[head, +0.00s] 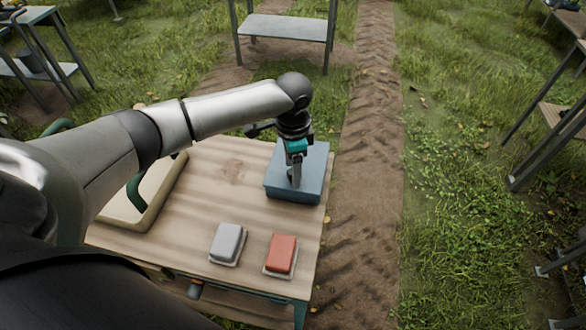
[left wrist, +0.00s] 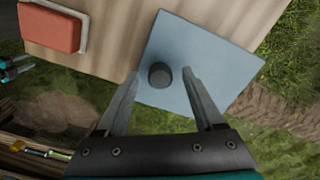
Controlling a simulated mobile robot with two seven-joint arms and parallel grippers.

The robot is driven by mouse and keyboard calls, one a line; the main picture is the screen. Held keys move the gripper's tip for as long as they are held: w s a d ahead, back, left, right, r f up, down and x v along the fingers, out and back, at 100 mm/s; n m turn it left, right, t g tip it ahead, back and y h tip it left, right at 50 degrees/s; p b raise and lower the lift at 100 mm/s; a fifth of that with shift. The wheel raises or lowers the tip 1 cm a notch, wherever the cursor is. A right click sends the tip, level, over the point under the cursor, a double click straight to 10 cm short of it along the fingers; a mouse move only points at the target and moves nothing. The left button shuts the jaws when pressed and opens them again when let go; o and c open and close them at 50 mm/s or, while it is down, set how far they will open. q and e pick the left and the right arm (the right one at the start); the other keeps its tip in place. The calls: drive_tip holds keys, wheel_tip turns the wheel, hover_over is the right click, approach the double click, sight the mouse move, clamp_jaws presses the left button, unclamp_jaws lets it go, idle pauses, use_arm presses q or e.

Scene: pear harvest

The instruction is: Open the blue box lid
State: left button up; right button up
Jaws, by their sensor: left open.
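The blue box (head: 293,191) stands at the back right of the wooden table, with its flat lid (head: 314,163) on top. In the left wrist view the lid (left wrist: 198,62) fills the middle, and a dark round knob (left wrist: 159,75) sits on it. My left gripper (head: 295,182) is over the lid, pointing down. In the left wrist view its two fingers (left wrist: 162,85) are apart, with the knob between them near the tips. I cannot tell whether either finger touches the knob. The head view hides the knob behind the gripper. My right gripper is not in view.
A grey block on a small dish (head: 228,242) and a red block on a small dish (head: 281,254) lie at the front of the table (head: 235,170). A beige tray (head: 165,190) with a green handle is at the left, partly behind my arm. Grass and a dirt path lie beyond.

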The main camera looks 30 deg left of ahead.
use_arm(q)
drive_tip(key=shift+f, duration=0.25)
clamp_jaws()
idle(0.5)
idle(0.9)
